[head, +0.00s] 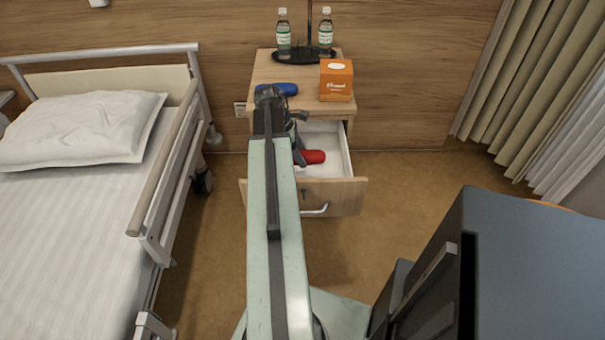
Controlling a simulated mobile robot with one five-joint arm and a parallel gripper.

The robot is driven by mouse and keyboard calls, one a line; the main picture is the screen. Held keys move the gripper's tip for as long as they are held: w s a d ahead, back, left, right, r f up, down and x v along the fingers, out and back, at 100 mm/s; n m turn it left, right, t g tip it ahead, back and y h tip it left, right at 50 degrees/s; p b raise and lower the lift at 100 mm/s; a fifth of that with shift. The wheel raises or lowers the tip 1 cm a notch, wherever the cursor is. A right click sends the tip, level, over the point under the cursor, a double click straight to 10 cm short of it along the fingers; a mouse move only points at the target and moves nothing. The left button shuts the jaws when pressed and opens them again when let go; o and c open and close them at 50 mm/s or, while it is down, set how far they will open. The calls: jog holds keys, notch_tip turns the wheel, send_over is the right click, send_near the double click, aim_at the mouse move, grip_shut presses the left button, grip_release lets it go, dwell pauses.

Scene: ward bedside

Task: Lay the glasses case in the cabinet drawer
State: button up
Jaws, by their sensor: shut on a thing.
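The cabinet drawer (333,190) is pulled open at the front of the bedside cabinet, and its white inside shows on the right. A red rounded case (313,157), which I take for the glasses case, is over or in the drawer. My gripper (299,154) is at its left end and shut on it. My arm hides the case's left part and the left side of the drawer. I cannot tell whether the case touches the drawer floor.
On the cabinet top (305,73) are a blue elongated object (278,89), an orange box (336,80) and two bottles (284,34) on a dark tray (303,56). A bed (75,205) stands at the left. The floor right of the drawer is clear.

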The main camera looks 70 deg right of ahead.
notch_tip(320, 180, down, 10)
jog(key=b, duration=1)
jog(key=shift+f, duration=0.1)
jog(key=shift+r, duration=0.2)
jog(key=shift+f, duration=0.15)
jog(key=o, duration=1.4)
jog(key=shift+o, duration=0.2)
jog(key=shift+r+p, duration=0.35)
jog(key=shift+r, duration=0.1)
jog(key=p+v, duration=1)
jog(key=v, duration=0.1)
jog(key=shift+w+r+p, duration=0.15)
jog(key=shift+r+p, duration=0.15)
jog(key=shift+p, duration=0.1)
jog(key=shift+a+f, duration=0.1)
jog(key=shift+f, duration=0.05)
